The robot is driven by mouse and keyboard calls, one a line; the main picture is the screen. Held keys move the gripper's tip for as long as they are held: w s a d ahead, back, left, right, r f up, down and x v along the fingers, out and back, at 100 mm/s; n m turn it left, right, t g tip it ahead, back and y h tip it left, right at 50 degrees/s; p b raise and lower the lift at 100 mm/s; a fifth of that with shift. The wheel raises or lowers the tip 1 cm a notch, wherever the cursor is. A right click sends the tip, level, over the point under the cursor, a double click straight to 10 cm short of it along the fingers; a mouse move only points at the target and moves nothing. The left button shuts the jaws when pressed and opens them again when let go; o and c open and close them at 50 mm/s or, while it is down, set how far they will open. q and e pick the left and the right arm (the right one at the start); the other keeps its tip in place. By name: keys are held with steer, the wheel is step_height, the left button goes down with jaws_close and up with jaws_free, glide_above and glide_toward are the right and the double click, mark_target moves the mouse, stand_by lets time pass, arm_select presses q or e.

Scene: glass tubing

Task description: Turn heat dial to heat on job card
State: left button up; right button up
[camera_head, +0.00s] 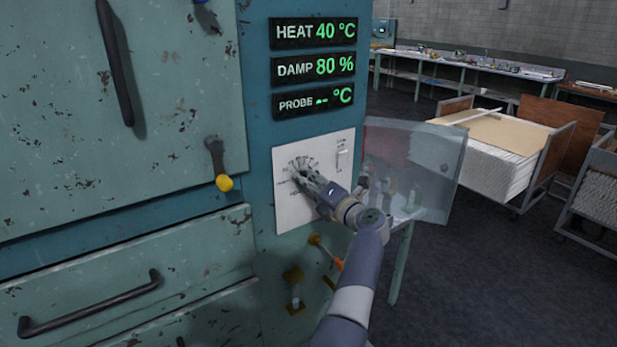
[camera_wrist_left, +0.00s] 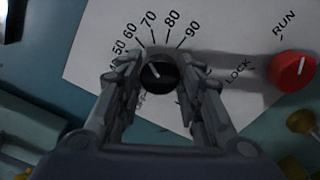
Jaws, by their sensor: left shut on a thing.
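The black heat dial (camera_wrist_left: 158,76) sits on a white panel (camera_head: 291,215) on the teal cabinet. My left gripper (camera_head: 303,178) is at the dial; in the left wrist view its two fingers (camera_wrist_left: 158,88) are closed on the dial's sides. The dial's white pointer line tilts up and to the left in that view. The printed scale around it shows 50, 60, 70, 80 and 90. The heat display (camera_head: 315,33) reads 40 °C. I cannot make out the job card. My right gripper is not in view.
A damp display (camera_head: 315,67) reads 80 % and a probe display (camera_head: 315,100) shows dashes. A red knob (camera_wrist_left: 292,68) marked RUN and LOCK is beside the dial. A clear cover (camera_head: 420,165) stands open right of the panel. A yellow-tipped lever (camera_head: 218,165) is left.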

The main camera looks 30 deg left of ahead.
arm_select(q)
steer(key=m+p, duration=0.1)
steer(key=m, duration=0.2)
steer(key=shift+p, duration=0.35)
stand_by(0.4)
steer(key=o, duration=1.1)
steer(key=shift+c, duration=0.2)
